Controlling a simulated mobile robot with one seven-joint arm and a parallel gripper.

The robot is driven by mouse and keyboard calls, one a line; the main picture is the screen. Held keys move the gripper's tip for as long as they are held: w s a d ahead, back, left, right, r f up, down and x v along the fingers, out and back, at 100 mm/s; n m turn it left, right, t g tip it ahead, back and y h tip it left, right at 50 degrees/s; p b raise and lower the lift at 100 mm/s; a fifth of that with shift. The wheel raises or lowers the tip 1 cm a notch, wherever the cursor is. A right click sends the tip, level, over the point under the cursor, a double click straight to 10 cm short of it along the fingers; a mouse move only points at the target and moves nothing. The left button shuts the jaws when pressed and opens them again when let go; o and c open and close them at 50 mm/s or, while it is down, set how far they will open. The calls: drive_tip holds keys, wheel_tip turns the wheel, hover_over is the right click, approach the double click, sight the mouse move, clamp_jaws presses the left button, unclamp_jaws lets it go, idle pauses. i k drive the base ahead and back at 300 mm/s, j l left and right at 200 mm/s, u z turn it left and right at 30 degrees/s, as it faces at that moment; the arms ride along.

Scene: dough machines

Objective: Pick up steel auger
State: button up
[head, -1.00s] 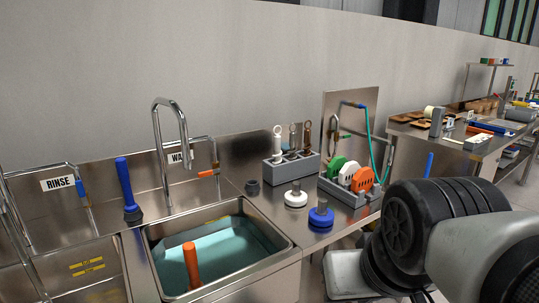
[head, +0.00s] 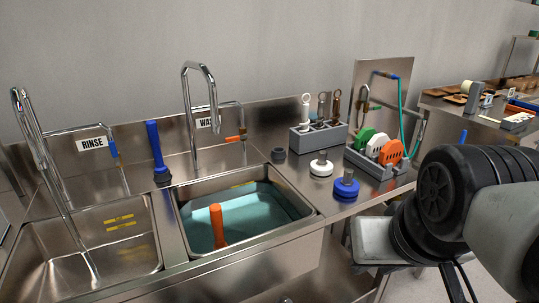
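My arm shows at the right edge, in front of the counter's right end. My gripper is outside the picture.
A white-based knob (head: 321,165) and a blue-based knob (head: 346,185) stand before the rack. A holder with green, white and orange discs (head: 391,152) is to its right. The wash sink (head: 312,214) holds water and an orange handle (head: 217,226). A tall faucet (head: 185,105) rises behind it.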

sight(321, 106)
drive_tip(key=i+l+u, duration=0.3)
drive_tip(key=l, duration=0.3)
drive_tip(key=i+l+u, duration=0.15)
drive_tip(key=l, duration=0.2)
drive_tip(key=i+l+u, duration=0.15)
drive_tip(key=l, duration=0.2)
